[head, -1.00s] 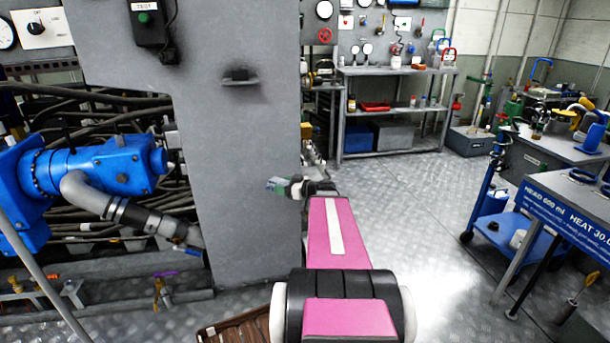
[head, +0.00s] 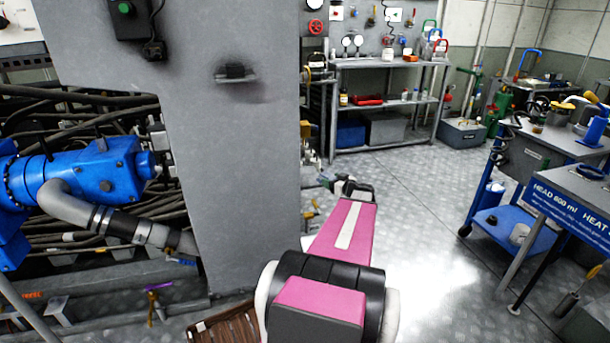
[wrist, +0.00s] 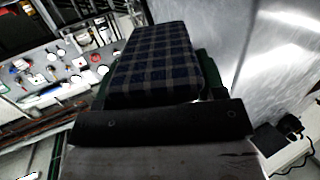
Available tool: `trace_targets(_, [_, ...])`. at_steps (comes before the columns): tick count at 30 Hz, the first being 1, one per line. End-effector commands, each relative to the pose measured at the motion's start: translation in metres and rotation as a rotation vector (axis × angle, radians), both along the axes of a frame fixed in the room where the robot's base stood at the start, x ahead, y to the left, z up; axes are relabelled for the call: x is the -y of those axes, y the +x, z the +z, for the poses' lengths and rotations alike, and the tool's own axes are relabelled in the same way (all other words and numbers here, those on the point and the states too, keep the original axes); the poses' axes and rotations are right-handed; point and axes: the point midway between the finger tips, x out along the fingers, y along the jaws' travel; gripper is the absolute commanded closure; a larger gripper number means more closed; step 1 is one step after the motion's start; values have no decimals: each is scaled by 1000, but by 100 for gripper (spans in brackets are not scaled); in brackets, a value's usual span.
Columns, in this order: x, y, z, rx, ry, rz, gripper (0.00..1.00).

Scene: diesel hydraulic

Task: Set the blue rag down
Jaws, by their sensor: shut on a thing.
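The blue rag (wrist: 165,58) is a dark blue checked cloth, folded into a thick block, in the upper middle of the wrist view. My gripper (wrist: 157,88) is shut on it, with dark green finger parts showing along its sides. The rag cannot be made out clearly there. The wrist view does not show the rag touching any surface.
A grey column (head: 235,170) stands close on the left, beside blue machinery (head: 85,172) and hoses. A metal shelf (head: 385,104) stands at the back. A blue cart (head: 515,232) and a bench (head: 575,190) are on the right. The floor (head: 425,190) between is clear.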

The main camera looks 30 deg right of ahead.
Motion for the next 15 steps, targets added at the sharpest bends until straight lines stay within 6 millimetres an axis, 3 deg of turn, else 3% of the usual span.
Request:
trace_targets(3, [-4,31,-1,0,0,4,60])
trace_targets(15, [-19,122,-1,1,0,4,60])
